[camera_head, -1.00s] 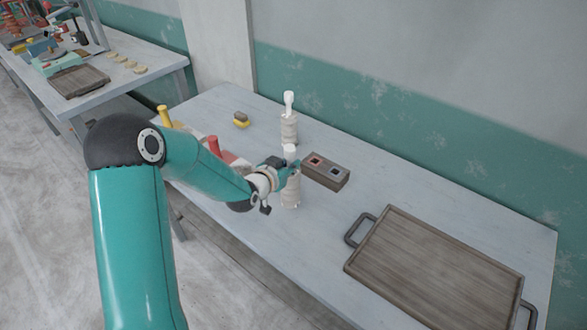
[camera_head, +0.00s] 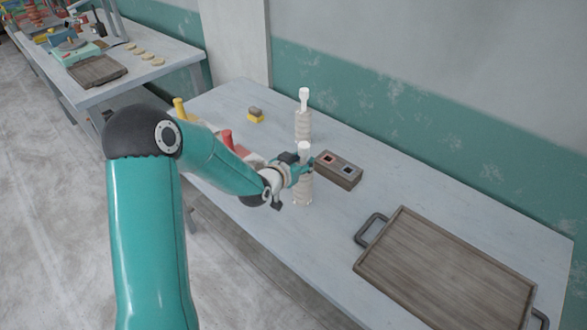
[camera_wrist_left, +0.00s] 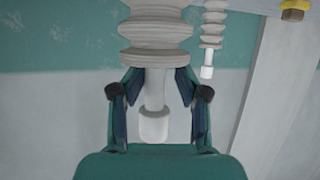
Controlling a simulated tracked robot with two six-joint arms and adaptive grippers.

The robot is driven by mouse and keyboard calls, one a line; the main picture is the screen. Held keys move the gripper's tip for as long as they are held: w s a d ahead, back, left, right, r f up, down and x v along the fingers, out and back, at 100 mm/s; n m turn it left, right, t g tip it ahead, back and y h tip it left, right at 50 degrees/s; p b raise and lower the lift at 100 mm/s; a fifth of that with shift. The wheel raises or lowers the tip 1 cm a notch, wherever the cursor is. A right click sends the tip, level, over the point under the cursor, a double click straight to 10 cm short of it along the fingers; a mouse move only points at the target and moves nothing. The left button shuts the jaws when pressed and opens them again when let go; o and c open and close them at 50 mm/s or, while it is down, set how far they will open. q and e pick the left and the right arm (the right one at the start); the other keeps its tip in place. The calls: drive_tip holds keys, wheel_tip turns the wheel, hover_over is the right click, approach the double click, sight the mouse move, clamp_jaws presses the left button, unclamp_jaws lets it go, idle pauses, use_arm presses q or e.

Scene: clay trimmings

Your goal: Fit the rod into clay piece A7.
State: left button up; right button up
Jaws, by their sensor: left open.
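Two pale, ribbed clay-coloured pieces stand upright on the table, each with a smooth, white-capped rod-like part rising from its top. The near piece (camera_head: 303,190) is partly hidden by my left gripper (camera_head: 303,169); its white cap (camera_head: 304,147) shows above the fingers. The far piece (camera_head: 303,124) stands behind it. I cannot read any A7 label. In the left wrist view, which is upside down, my open fingers (camera_wrist_left: 158,88) lie on either side of the near rod (camera_wrist_left: 154,110), beside the ribbed body (camera_wrist_left: 155,32). My right gripper is not in view.
A dark block with two square holes (camera_head: 338,174) stands just right of the near piece. A wooden tray (camera_head: 449,266) with handles lies at the right. A small yellow item (camera_head: 255,119) is at the back left. Red and yellow handles show behind my arm.

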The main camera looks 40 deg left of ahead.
use_arm(q)
drive_tip(key=shift+s+d+f+g+p, duration=0.15)
drive_tip(key=shift+s+d+g+p, duration=0.15)
drive_tip(key=shift+p, duration=0.2)
drive_tip(key=shift+s, duration=0.2)
drive_tip(key=a+b+v, duration=0.1)
drive_tip(key=b+v, duration=0.1)
drive_tip(key=v, duration=0.9)
drive_tip(key=shift+d+r+b, duration=0.3)
drive_tip(key=shift+d+b, duration=0.05)
